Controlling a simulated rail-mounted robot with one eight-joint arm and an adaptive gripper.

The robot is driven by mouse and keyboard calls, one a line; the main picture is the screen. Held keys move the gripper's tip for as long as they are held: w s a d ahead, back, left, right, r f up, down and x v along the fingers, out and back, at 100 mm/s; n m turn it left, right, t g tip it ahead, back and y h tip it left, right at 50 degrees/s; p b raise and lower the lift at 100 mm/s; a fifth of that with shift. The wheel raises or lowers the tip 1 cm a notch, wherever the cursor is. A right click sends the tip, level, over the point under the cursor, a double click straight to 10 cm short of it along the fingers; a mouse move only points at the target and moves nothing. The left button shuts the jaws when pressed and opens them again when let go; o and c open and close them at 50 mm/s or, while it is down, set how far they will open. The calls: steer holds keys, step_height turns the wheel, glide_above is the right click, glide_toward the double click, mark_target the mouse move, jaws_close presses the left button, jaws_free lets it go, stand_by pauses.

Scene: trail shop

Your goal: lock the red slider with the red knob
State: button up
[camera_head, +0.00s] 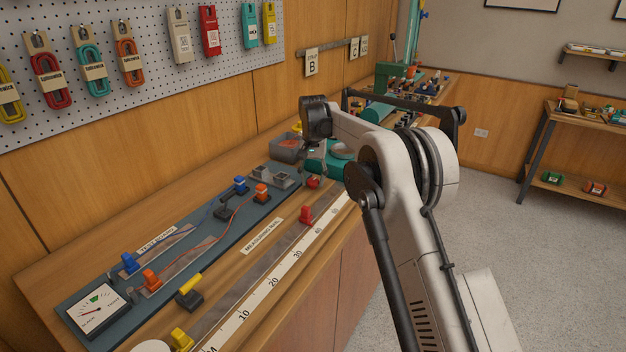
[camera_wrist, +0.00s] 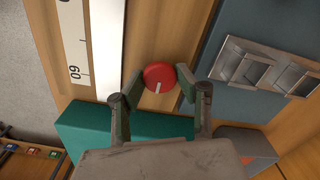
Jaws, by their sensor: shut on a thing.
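The red slider (camera_head: 305,214) sits on the measuring rail (camera_head: 274,254), some way along its scale. It is outside the wrist view. The red knob (camera_head: 313,182) is beyond the slider, near the rail's far end. In the wrist view it is a round red disc (camera_wrist: 159,76) with a short white mark. My gripper (camera_head: 314,172) is at the knob, and its two fingers (camera_wrist: 160,82) are shut on it from both sides. The knob's underside and mount are hidden.
A teal object (camera_wrist: 112,128) lies close under my gripper in the wrist view. Left of the rail is a blue-grey test board (camera_head: 205,235) with coloured plugs, wires and a meter (camera_head: 97,311). A grey bin (camera_head: 287,148) stands behind. A yellow slider (camera_head: 181,339) sits nearer on the rail.

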mark_target(313, 180)
steer(key=o, duration=1.2)
steer(key=shift+c, duration=0.2)
step_height(313, 180, up, 12)
steer(key=shift+r, duration=0.1)
